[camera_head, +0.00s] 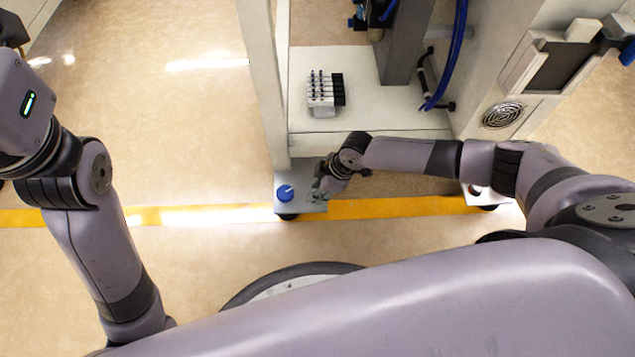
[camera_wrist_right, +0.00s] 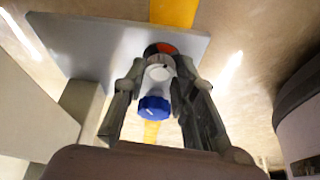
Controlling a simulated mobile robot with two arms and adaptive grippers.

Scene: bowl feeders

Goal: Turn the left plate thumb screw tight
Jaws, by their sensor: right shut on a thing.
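The left plate (camera_head: 313,207) is a pale grey foot plate at the cabinet's lower left corner; it fills the upper left of the right wrist view (camera_wrist_right: 90,45). The thumb screw has a blue knob (camera_head: 285,193). In the right wrist view the blue knob (camera_wrist_right: 153,106) shows with a pale stem and an orange and dark ring against the plate. My right gripper (camera_head: 316,194) is low over the plate, right of the knob. In the wrist view its fingers (camera_wrist_right: 159,72) flank the stem, shut on the screw. My left gripper is outside the frame.
The white cabinet frame (camera_head: 267,90) rises just behind the plate. A small block with black parts (camera_head: 325,94) sits on its shelf. A second foot plate (camera_head: 487,198) is at the right, partly behind my arm. Yellow tape (camera_head: 190,216) crosses the clear floor.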

